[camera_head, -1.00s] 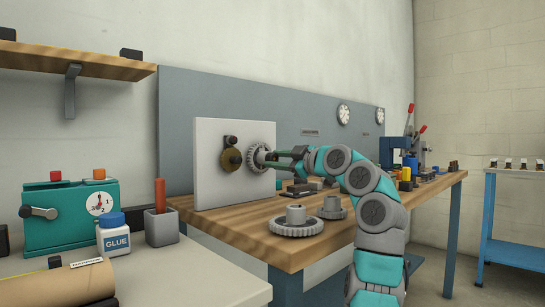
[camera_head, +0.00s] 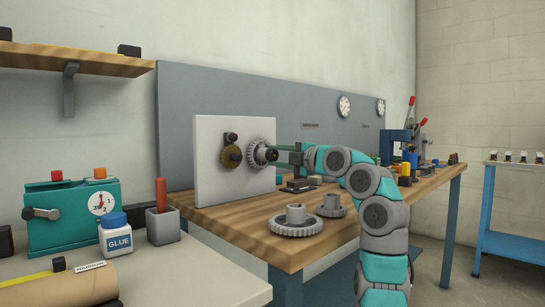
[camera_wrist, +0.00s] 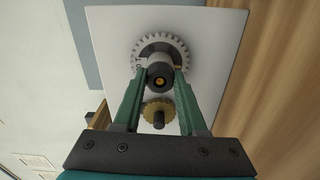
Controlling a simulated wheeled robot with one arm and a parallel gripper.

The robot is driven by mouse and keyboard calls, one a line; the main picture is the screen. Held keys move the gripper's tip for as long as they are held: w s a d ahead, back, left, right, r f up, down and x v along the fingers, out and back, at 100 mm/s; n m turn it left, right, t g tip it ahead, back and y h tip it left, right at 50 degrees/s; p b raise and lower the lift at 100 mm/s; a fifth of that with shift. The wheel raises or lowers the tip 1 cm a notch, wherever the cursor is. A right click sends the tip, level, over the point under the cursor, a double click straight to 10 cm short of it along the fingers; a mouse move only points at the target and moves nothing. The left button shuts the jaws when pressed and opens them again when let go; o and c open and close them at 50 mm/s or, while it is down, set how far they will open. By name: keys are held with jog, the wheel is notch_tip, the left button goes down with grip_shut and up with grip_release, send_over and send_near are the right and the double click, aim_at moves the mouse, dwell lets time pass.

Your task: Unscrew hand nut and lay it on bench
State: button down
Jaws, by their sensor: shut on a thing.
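The hand nut (camera_wrist: 160,77) is a dark round knob with a brass-coloured centre. It sits in front of a grey toothed gear (camera_head: 261,152) on the upright white panel (camera_head: 212,180). In the head view the nut's dark end (camera_head: 272,155) sticks out to the right of the gear. My gripper (camera_wrist: 160,82) is shut on the nut, with one green finger on each side. The nut still lines up with the gear's hub; its thread is hidden. The wooden bench (camera_head: 240,228) lies below the panel.
A brass gear (camera_head: 231,157) is on the panel beside the grey one. Two loose grey gears (camera_head: 296,229) (camera_head: 332,210) lie on the bench in front. Tools (camera_head: 407,150) stand at the far right end.

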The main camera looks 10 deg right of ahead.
jog(key=n, duration=0.5)
jog(key=shift+c, duration=1.9)
grip_release()
jog(key=shift+n, duration=0.4)
jog(key=b+v, duration=0.4)
jog(key=v, duration=0.3)
jog(key=shift+s+d, duration=0.2)
jog(key=shift+s, duration=0.1)
